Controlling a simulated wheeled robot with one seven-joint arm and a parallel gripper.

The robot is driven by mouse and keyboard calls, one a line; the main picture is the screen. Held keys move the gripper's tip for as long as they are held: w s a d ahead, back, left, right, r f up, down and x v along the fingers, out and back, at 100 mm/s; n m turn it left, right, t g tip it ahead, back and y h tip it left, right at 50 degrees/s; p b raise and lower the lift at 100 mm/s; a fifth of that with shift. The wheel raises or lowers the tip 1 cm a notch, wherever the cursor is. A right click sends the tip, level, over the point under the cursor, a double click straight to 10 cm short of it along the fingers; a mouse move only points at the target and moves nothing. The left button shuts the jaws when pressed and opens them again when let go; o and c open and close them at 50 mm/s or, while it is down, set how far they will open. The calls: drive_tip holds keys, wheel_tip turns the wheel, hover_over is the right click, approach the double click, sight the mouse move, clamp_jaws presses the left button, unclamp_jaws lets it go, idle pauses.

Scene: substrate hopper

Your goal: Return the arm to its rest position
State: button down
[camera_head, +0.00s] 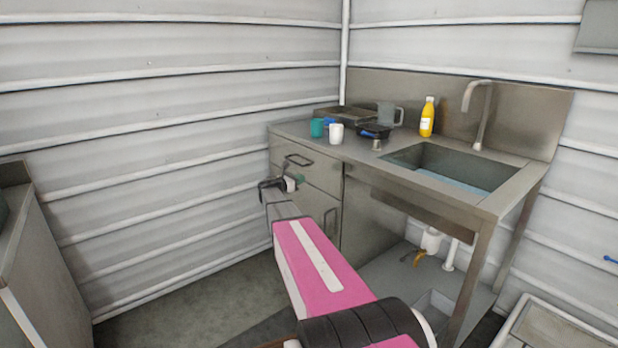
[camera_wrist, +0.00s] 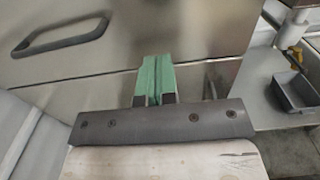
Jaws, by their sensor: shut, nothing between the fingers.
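My gripper (camera_head: 292,183) is in front of the steel cabinet under the counter, near the upper drawer's handle, at the end of my outstretched pink arm. In the wrist view its two green fingers (camera_wrist: 155,78) are pressed together with nothing between them. They point at the cabinet front (camera_wrist: 205,30). The dark drawer handle (camera_wrist: 60,36) is to their upper left, apart from them. In the head view the handle (camera_head: 299,160) is just above my gripper. The upper drawer looks shut.
The counter holds a teal cup (camera_head: 317,128), a white cup (camera_head: 336,132), a grey jug (camera_head: 389,114), a yellow bottle (camera_head: 427,117) and a sink (camera_head: 455,168). A grey bin (camera_wrist: 296,92) sits on a low shelf. Another unit (camera_head: 40,275) stands at left. Open floor (camera_head: 190,300) lies between.

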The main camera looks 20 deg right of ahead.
drive_tip(key=shift+v, duration=2.4)
drive_tip(key=s+a+f+m+g+y, duration=0.2)
drive_tip(key=s+a+f+m+y, duration=0.4)
drive_tip(key=s, duration=0.4)
drive_tip(key=s+a+f+m+g+y, duration=0.1)
drive_tip(key=s+a+f+m+y, duration=0.2)
drive_tip(key=s+f+m, duration=0.5)
drive_tip(key=s+a+f+m+g+y, duration=0.1)
drive_tip(key=s+a+f+m+y, duration=0.2)
drive_tip(key=s+a+m+y, duration=0.4)
drive_tip(key=s+a+y, duration=0.1)
drive_tip(key=s+a, duration=0.5)
drive_tip(key=s, duration=0.4)
drive_tip(key=shift+a+g, duration=0.3)
drive_tip(key=shift+a, duration=0.05)
drive_tip(key=shift+s, duration=0.1)
